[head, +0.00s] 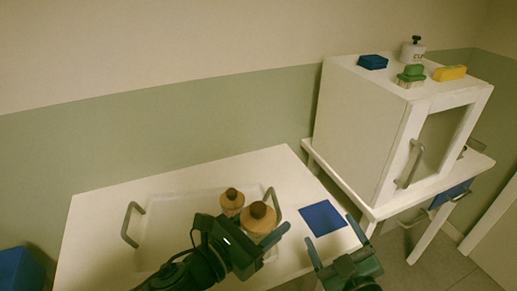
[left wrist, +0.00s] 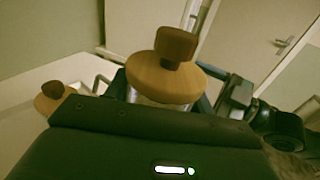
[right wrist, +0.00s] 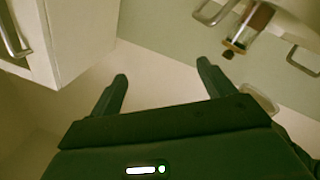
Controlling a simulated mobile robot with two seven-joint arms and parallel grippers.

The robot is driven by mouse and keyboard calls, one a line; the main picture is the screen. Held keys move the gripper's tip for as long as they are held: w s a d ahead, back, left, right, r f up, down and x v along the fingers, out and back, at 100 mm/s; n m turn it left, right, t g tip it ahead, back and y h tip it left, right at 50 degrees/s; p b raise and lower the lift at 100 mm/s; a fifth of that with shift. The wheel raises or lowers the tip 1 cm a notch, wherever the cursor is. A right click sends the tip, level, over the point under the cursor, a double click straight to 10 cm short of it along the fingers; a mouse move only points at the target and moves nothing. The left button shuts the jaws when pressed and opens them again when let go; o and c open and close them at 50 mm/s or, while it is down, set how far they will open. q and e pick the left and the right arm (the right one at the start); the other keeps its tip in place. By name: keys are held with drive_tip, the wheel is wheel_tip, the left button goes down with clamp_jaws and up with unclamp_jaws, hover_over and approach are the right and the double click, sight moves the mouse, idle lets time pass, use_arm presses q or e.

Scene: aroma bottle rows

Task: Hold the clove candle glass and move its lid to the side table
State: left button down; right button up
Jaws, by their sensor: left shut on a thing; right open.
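A candle glass with a round wooden lid (head: 258,217) and darker knob stands at the tray's right part. In the left wrist view its lid (left wrist: 165,80) sits on the clear glass (left wrist: 150,100). My left gripper (head: 262,240) is shut around this glass, below the lid. No label is readable, so I cannot tell the scent. A second wooden-lidded jar (head: 231,203) stands just behind and left; its lid also shows in the left wrist view (left wrist: 50,100). My right gripper (head: 334,234) is open and empty, right of the held glass, near the table's right edge.
The white tray (head: 165,207) has two grey handles. A blue square mat (head: 323,218) lies right of it.

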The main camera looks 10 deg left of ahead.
drive_tip(key=w+a+r+n+g+y, duration=0.1)
drive_tip(key=w+a+r+n+y, duration=0.1)
drive_tip(key=a+r+n+y, duration=0.5)
drive_tip(key=w+a+r+n+y, duration=0.15)
drive_tip(key=r+n+y, duration=0.25)
drive_tip(key=r+n, duration=0.6)
drive_tip(key=s+a+r+n+g+y, duration=0.1)
drive_tip(key=s+a+r+n+g, duration=0.5)
drive_tip(key=n+g, duration=0.6)
drive_tip(key=s+a+r+n+g+y, duration=0.1)
drive_tip(key=s+a+r+n+g, duration=0.25)
drive_tip(key=a+n+g, duration=0.65)
drive_tip(key=n+t+h, duration=0.5)
drive_tip(key=n+h, duration=1.4)
drive_tip(key=h, duration=0.1)
approach(256, 206)
drive_tip(key=f, duration=0.6)
drive_tip(key=s+f, duration=0.1)
drive_tip(key=f, duration=0.3)
drive_tip(key=shift+a+f, duration=0.1)
drive_tip(key=shift+a, duration=0.05)
drive_tip(key=shift+c, duration=0.3)
